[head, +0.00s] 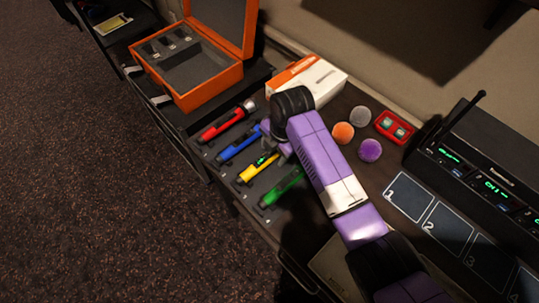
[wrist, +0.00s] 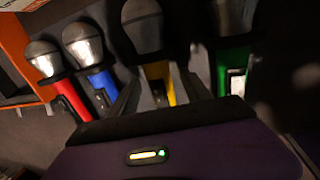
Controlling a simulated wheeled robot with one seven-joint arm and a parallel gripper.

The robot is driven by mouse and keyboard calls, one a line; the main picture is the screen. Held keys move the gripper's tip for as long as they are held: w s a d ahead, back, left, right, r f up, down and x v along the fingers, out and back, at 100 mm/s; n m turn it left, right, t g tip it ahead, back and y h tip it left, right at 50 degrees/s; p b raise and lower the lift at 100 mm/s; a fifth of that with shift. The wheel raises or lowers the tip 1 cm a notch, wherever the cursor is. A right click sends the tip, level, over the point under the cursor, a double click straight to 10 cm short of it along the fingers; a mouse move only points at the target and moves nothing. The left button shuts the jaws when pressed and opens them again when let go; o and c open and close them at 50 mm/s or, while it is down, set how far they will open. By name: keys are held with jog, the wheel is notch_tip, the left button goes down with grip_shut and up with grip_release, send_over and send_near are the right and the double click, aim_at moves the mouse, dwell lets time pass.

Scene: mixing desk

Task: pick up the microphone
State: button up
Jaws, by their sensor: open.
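Several handheld microphones lie side by side in a dark holder. The red microphone (head: 220,125) is at the far left, then the blue microphone (head: 237,147), the yellow microphone (head: 258,170) and the green microphone (head: 283,187). My gripper (wrist: 160,88) is open above the yellow microphone in the wrist view. Its two fingers appear one on each side of the yellow body (wrist: 157,90), whose grey head (wrist: 142,24) shows beyond. I cannot tell whether they touch it. In the head view my wrist hides the heads of the blue, yellow and green microphones.
An open orange case (head: 207,80) stands at the back left, beside a white and orange box (head: 312,80). Foam balls (head: 344,132) and a small red case (head: 393,127) lie right of my arm. A receiver with an antenna (head: 470,165) and numbered pads (head: 408,197) are farther right.

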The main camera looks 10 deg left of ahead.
grip_shut()
jog(key=shift+r, duration=0.15)
